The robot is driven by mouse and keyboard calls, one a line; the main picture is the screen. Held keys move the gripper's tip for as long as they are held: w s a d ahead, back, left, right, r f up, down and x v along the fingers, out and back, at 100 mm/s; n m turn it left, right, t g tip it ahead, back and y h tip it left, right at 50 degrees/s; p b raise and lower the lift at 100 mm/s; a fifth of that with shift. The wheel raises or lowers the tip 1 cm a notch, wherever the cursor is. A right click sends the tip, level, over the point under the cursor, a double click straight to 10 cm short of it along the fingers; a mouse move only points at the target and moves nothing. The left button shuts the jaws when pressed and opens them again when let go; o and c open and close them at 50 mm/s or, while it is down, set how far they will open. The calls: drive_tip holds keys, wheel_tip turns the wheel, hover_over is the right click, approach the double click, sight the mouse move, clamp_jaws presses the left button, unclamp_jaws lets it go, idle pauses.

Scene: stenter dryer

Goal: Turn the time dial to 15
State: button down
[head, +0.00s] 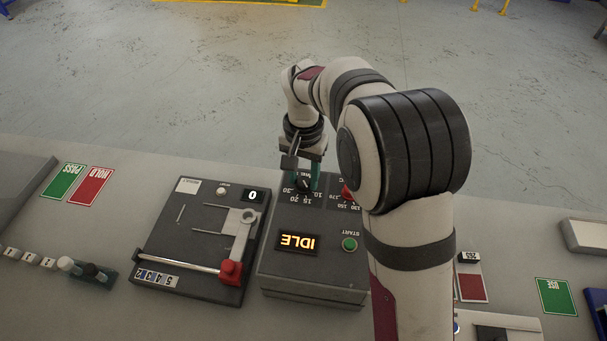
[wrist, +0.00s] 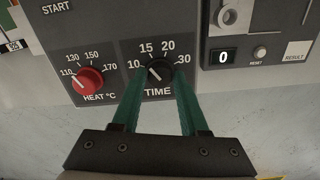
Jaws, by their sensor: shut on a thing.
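The time dial is a black knob (wrist: 160,72) on the dryer's control panel, under the numbers 10, 15, 20 and 30, with TIME printed below. A light pointer mark shows on the knob's left side, roughly toward 10; its exact setting is too small to read. My gripper (wrist: 159,80) has its green fingers on either side of the knob, shut on it. In the head view my gripper (head: 303,180) reaches down onto the panel's far edge, and its fingers partly hide the dial.
A red heat dial (wrist: 89,79) sits close beside the time dial. The display (head: 297,241) reads IDLE, with a green start button (head: 349,244) near it. A grey tester (head: 190,230) with a red-knobbed lever and a counter at 0 stands left of the dryer panel.

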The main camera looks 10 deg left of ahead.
sight(304, 181)
drive_tip(key=shift+m, duration=1)
drive_tip(key=shift+c, duration=2.2)
unclamp_jaws()
drive_tip(key=shift+r, duration=0.1)
wheel_tip(304, 181, up, 16)
